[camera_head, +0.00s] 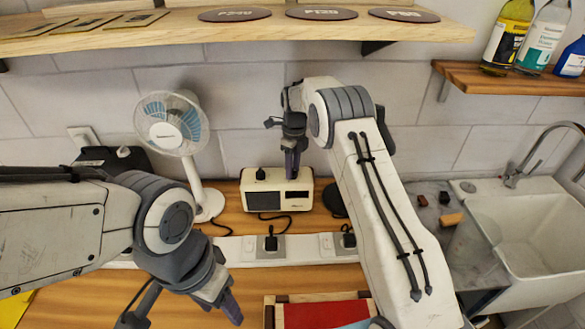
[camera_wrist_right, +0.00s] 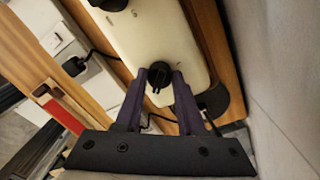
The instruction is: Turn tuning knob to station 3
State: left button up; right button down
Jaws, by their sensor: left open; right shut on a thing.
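A cream radio (camera_head: 250,203) stands on the wooden bench against the tiled wall, with a dark speaker panel and a small display on its front. My right gripper (camera_head: 291,172) points down at the right part of its top. In the right wrist view the fingers of this gripper (camera_wrist_right: 160,88) are shut on a round black knob (camera_wrist_right: 159,72) on the cream top. A second black knob (camera_head: 260,173) stands on the left part of the top, clear of the gripper. My left gripper (camera_head: 183,311) is open and empty at the lower left. The station reading is too small to tell.
A white fan (camera_head: 174,124) stands left of the radio. A socket strip (camera_head: 300,246) with black plugs and cables runs in front. A red-topped wooden tray (camera_head: 325,313) lies nearer. A shelf (camera_head: 330,27) hangs above; a sink (camera_head: 515,222) is at right.

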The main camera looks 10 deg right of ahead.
jog(key=shift+r+m, duration=0.1)
jog(key=shift+m, duration=0.5)
jog(key=c, duration=0.5)
grip_release()
